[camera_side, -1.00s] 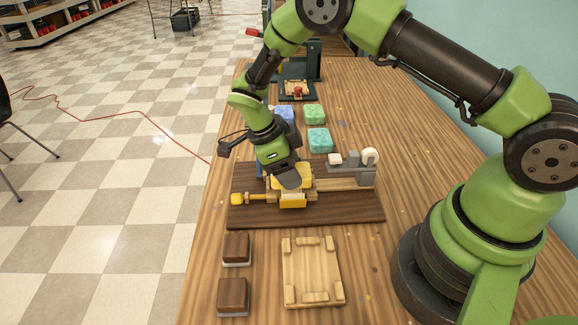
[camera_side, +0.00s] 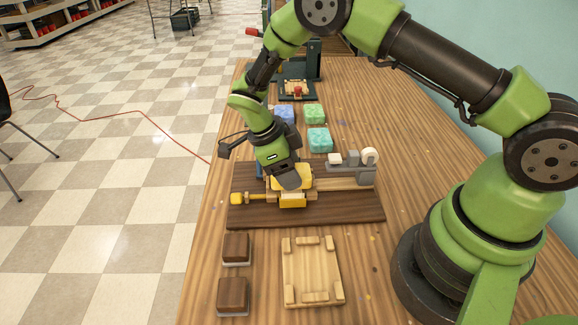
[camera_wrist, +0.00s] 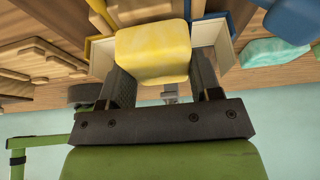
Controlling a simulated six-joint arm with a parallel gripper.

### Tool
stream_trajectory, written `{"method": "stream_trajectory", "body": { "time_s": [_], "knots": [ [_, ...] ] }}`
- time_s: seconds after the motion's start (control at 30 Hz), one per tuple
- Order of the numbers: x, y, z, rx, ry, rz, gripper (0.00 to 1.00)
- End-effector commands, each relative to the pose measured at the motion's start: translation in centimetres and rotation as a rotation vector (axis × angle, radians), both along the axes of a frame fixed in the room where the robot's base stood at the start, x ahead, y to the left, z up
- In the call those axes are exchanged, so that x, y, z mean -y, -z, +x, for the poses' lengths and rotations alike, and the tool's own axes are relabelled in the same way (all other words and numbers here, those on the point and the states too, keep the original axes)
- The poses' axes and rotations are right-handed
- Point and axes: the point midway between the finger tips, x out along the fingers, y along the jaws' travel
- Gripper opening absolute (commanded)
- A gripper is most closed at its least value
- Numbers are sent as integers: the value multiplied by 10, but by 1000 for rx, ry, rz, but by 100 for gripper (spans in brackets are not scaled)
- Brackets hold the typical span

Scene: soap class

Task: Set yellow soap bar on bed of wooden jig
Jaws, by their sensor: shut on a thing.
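The yellow soap bar (camera_wrist: 152,52) sits between the two dark fingers of my gripper (camera_wrist: 160,85) in the wrist view, and the fingers are shut on it. In the side view the soap bar (camera_side: 306,178) shows partly behind my gripper (camera_side: 287,181), low over the wooden jig (camera_side: 258,196). The jig stands on a dark board and has a yellow-knobbed rod at its left. The fingers hide much of the bed, so I cannot tell whether the soap touches it.
A light wooden tray (camera_side: 312,272) with raised blocks and two dark brown brushes (camera_side: 236,248) lie in front. Green and blue soap bars (camera_side: 319,139) lie behind the jig. A grey fixture with a white roller (camera_side: 369,157) stands at the jig's right.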

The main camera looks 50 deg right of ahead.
Motion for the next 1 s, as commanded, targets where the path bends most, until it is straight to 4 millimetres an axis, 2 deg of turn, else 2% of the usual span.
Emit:
{"method": "stream_trajectory", "body": {
  "time_s": [0.9,0.93,1.0],
  "knots": [
    [0,8,0,1,0,1,32],
    [0,8,0,1,0,1,60],
    [0,8,0,0,0,0,76]
  ]
}}
